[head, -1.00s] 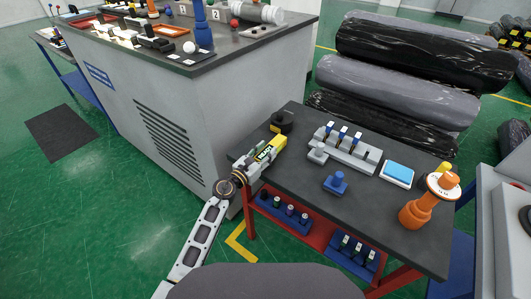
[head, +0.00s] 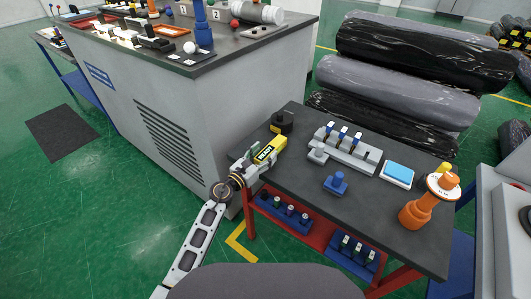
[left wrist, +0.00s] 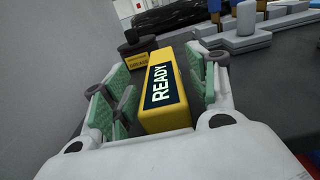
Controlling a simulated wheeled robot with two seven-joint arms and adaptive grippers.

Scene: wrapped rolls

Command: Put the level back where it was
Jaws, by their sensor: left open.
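A yellow block with a black READY label (head: 269,150) lies on the dark table near its left edge; it looks like the level. In the left wrist view the block (left wrist: 163,95) lies lengthwise between the green-padded fingers of my left gripper (left wrist: 160,68). The fingers are spread, with a gap on each side of the block. In the head view my left gripper (head: 256,164) reaches over the table's left edge at the block's near end. My right gripper is not in view.
A black round container with a yellow label (head: 281,122) stands just behind the block. A grey fixture with blue-topped parts (head: 345,148), a blue knob piece (head: 336,183), a blue-topped tray (head: 397,173) and an orange stand (head: 418,211) occupy the table. A grey cabinet (head: 215,120) rises close left.

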